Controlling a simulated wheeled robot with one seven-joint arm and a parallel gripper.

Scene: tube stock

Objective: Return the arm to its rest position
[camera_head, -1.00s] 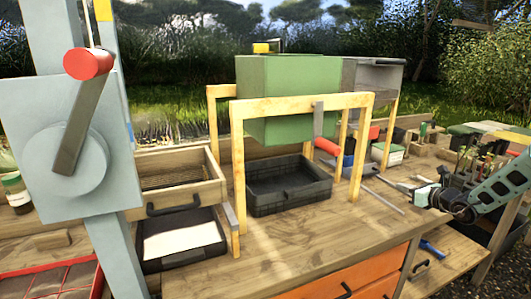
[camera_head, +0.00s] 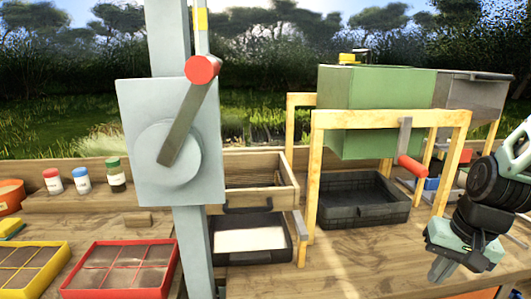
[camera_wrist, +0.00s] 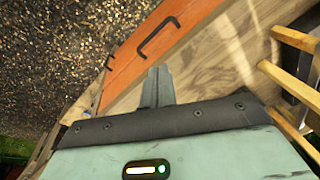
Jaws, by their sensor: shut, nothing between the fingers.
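My gripper (camera_head: 440,268) hangs at the right of the head view, over the front of the wooden bench (camera_head: 365,262), with its fingers pointing down. It is shut and empty. In the wrist view the closed fingers (camera_wrist: 158,88) stand in front of the bench top and the orange drawer front (camera_wrist: 165,50). The fingers appear apart from the bench. Part of my arm runs off the right edge of the head view.
A green hopper (camera_head: 375,100) on a yellow wooden frame (camera_head: 312,180) stands behind my gripper, with a black crate (camera_head: 360,205) below. A grey post with a crank (camera_head: 170,140) rises at centre left. Red (camera_head: 120,268) and yellow-edged trays (camera_head: 35,268) lie left.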

